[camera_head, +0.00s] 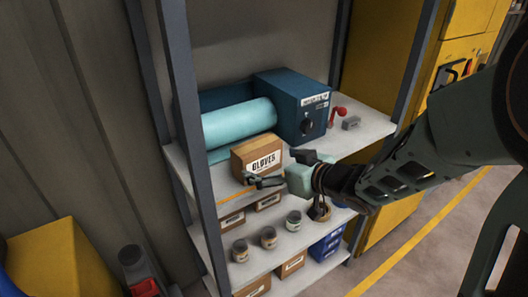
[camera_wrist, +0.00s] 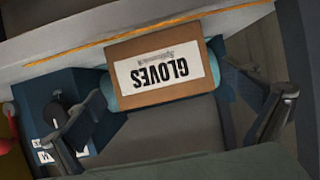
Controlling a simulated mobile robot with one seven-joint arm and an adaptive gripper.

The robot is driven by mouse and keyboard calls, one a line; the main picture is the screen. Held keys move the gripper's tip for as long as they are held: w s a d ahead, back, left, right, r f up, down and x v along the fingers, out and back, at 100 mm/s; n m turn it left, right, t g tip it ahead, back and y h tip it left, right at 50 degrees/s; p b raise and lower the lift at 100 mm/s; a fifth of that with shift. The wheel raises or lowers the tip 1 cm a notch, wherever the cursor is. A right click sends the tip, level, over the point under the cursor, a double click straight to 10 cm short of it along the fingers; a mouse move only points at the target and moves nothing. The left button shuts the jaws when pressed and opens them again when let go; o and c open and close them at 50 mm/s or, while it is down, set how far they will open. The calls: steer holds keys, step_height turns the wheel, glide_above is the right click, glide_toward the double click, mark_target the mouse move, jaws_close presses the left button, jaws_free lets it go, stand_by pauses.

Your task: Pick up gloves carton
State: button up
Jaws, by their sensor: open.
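The gloves carton (camera_head: 257,155) is a brown box with a white GLOVES label, standing near the front edge of the upper shelf. In the wrist view the carton (camera_wrist: 142,96) appears upside down at the upper middle, between my two spread fingers. My gripper (camera_head: 283,170) is open and empty, just in front of the carton and slightly to its right in the head view. In the wrist view my gripper (camera_wrist: 164,92) has one finger toward each side of the carton. I cannot tell whether the fingertips reach past its front face.
A light-blue roll (camera_head: 238,123) lies behind the carton. A dark blue machine box (camera_head: 292,105) stands behind right, with a red item (camera_head: 338,113) and grey block (camera_head: 351,123) beyond. A shelf post (camera_head: 190,130) rises at the left. Jars (camera_head: 268,237) and blue bins (camera_head: 326,243) sit lower.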

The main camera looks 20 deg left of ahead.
steer(key=shift+x, duration=3.1)
steer(key=shift+w+r, duration=0.1)
steer(key=shift+r, duration=0.1)
steer(key=c, duration=1)
